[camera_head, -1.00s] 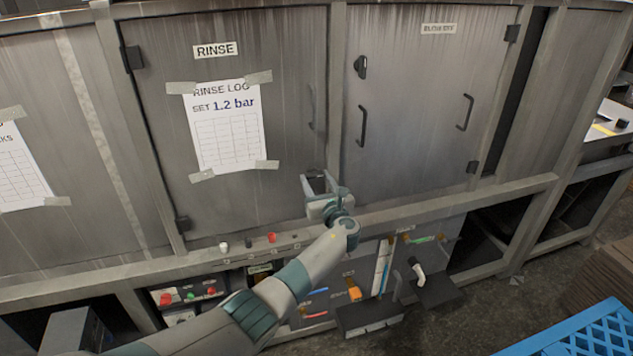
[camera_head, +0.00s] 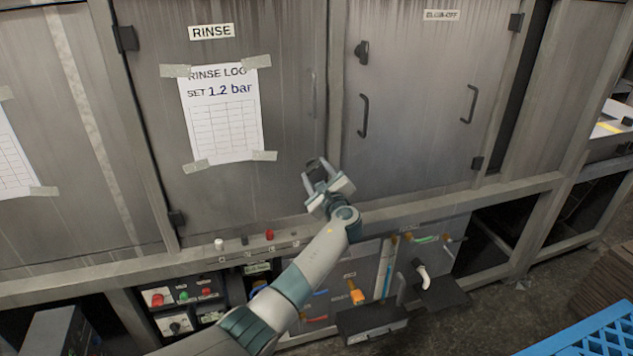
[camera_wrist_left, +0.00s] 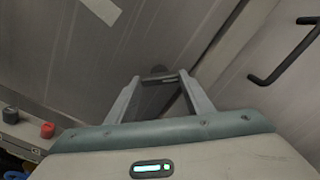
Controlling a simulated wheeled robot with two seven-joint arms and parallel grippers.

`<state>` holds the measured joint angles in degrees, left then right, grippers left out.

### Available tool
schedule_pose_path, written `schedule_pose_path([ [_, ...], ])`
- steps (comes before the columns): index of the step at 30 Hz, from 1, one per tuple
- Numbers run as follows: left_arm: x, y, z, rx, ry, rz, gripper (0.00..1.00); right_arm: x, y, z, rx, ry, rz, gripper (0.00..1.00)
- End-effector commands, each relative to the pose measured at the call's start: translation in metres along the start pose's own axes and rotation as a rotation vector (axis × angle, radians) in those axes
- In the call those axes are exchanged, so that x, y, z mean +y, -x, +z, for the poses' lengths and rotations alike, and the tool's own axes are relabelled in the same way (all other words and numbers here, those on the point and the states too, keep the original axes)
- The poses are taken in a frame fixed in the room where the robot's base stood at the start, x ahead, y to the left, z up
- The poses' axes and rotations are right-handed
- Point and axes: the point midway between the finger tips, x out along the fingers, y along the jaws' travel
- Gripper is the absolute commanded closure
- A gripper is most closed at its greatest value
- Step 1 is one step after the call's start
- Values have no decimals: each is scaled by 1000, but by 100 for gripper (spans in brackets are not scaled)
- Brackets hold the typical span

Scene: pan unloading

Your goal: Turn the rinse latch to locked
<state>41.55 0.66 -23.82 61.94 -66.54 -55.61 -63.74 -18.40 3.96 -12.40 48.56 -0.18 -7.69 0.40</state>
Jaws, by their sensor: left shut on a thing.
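The rinse latch (camera_head: 316,164) is a small dark piece low on the right side of the grey RINSE door (camera_head: 285,130). My left gripper (camera_head: 317,172) reaches up to it from below, with its fingers on either side of it. In the left wrist view the latch (camera_wrist_left: 160,76) shows as a dark bar with a rounded part behind it, between the fingertips (camera_wrist_left: 162,81). The gripper is shut on it. The fingers partly hide the latch, and I cannot tell which way it is turned. My right gripper is not in view.
A door handle (camera_head: 313,92) stands above the latch. The door to the right has a black knob (camera_head: 362,52) and handles (camera_head: 363,115). A ledge with small knobs (camera_head: 269,235) runs below. A paper log (camera_head: 222,120) is taped to the RINSE door.

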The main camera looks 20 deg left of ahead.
Motion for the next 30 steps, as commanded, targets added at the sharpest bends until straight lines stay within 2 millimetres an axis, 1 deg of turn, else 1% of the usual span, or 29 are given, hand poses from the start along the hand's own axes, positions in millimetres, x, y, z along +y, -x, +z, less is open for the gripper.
schedule_pose_path([
  [1,4,0,-4,0,44,0,76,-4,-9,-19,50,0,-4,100],
  [3,3,0,-4,0,99,0,76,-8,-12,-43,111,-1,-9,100],
  [6,3,0,-4,0,170,0,76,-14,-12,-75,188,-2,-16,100],
  [12,2,0,-3,1,291,-1,76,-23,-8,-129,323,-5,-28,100],
  [20,3,0,-4,1,454,0,76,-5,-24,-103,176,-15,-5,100],
  [24,4,0,-5,1,566,0,76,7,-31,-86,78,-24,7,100],
  [30,3,0,-4,0,716,1,76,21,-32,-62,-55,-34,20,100],
])
